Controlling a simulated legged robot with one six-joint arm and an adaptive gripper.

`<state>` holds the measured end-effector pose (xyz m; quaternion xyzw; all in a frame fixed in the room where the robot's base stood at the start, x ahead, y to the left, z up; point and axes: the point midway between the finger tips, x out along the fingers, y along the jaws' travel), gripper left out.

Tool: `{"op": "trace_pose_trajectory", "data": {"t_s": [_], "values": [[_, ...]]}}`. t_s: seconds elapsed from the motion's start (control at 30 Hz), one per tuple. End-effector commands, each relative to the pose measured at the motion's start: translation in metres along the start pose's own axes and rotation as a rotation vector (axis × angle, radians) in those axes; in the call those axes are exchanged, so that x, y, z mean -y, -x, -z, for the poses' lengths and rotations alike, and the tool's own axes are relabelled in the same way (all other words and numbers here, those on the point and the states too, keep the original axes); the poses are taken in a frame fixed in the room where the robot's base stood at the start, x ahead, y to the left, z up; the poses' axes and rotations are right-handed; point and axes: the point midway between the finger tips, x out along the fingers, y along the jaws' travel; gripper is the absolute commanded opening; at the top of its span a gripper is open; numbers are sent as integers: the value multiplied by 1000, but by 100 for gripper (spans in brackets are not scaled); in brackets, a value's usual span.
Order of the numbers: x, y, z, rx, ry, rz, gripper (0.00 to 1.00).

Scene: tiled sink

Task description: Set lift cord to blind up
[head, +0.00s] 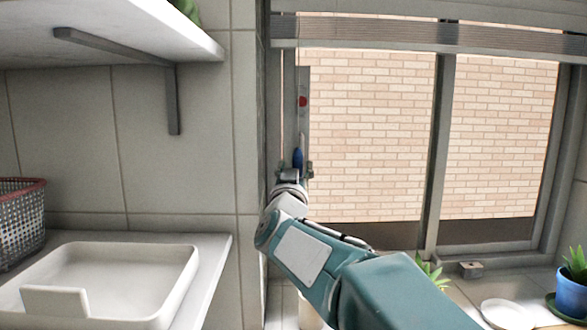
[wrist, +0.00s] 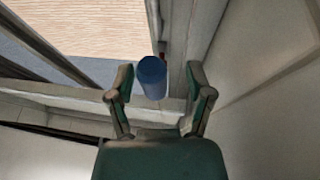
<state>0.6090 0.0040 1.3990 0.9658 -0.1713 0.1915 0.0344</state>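The lift cord hangs at the window's left side and ends in a blue cylindrical pull (head: 298,158). A narrow strip with a red mark (head: 303,101) is on the frame beside it. The blind (head: 420,36) is gathered as a stack of slats at the window's top. My gripper (head: 296,172) is at the blue pull, partly hidden by my wrist. In the wrist view the blue pull (wrist: 152,77) appears between the two open fingers of my gripper (wrist: 159,82). It looks nearer the left finger, with a gap to the right one; contact is unclear.
A shelf bracket (head: 172,90) and a tiled wall (head: 190,150) stand left of the window. A white tray (head: 175,270) and a basket (head: 20,220) are on the left counter. A blue plant pot (head: 572,296) and a white dish (head: 507,314) are at lower right.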

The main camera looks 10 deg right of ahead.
Motion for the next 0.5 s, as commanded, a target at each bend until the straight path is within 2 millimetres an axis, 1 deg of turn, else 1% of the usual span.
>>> {"op": "trace_pose_trajectory", "data": {"t_s": [0.1, 0.13, 0.17, 0.2, 0.27, 0.5], "values": [[0, 0, 0, 0, 1, -1, 67], [0, 0, 0, -1, 1, -1, 58], [1, 1, 0, -1, 2, 0, 44], [2, 1, 0, -1, 3, 0, 27], [3, 2, 0, -1, 3, 0, 0], [4, 2, 0, -2, 4, 0, 0]]}}
